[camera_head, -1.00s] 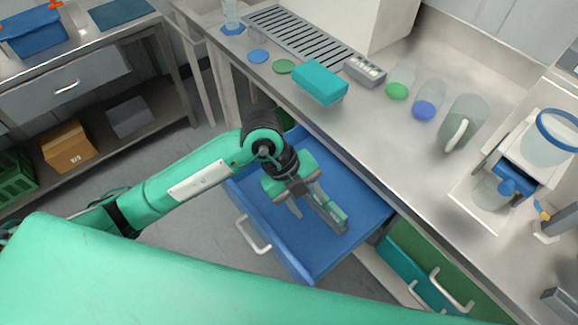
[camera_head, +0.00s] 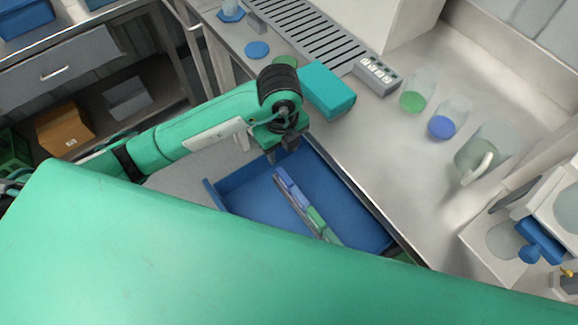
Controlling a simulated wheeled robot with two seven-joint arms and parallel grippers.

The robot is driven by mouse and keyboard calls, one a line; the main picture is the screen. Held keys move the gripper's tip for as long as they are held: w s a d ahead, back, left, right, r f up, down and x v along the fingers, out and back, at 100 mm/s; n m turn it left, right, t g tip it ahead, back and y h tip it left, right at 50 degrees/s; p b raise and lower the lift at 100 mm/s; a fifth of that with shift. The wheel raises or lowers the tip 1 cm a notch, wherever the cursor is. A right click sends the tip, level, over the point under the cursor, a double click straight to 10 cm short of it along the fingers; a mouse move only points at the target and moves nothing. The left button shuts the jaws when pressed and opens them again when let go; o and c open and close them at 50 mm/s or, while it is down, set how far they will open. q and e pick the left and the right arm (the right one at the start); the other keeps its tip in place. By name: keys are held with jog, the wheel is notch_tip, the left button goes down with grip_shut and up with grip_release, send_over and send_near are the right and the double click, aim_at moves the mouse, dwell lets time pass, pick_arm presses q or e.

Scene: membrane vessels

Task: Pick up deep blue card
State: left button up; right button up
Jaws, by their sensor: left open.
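A narrow rack (camera_head: 291,206) lies in the open blue drawer (camera_head: 247,197) and holds a row of small blocks or cards. The deep blue one (camera_head: 284,177) is at the far end, then a paler violet-blue one (camera_head: 299,197), a green one (camera_head: 316,217) and a pale grey-green one (camera_head: 331,236). My left gripper (camera_head: 282,155) is open and appears empty. My right gripper is not in view.
The steel counter (camera_head: 390,160) runs along the drawer's right side. A teal box (camera_head: 327,90) stands near its edge beside my left wrist. Clear vessels with green (camera_head: 413,101) and blue (camera_head: 440,127) bottoms and a jug (camera_head: 478,160) stand further right.

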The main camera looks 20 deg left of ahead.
aim_at(284, 176)
pick_arm(q)
jog(key=f, duration=0.7)
jog(key=shift+s, duration=0.3)
jog(key=shift+f, duration=0.5)
jog(key=shift+s+d+f+p, duration=0.1)
jog(key=shift+d+f+p, duration=0.1)
jog(key=shift+f, duration=0.35)
jog(key=shift+d+f+p, duration=0.1)
jog(key=shift+f+p, duration=0.05)
jog(key=shift+f, duration=0.4)
notch_tip(284, 176, down, 2)
jog(key=shift+f, duration=0.4)
jog(key=shift+c, duration=0.6)
jog(key=c, duration=0.7)
grip_shut()
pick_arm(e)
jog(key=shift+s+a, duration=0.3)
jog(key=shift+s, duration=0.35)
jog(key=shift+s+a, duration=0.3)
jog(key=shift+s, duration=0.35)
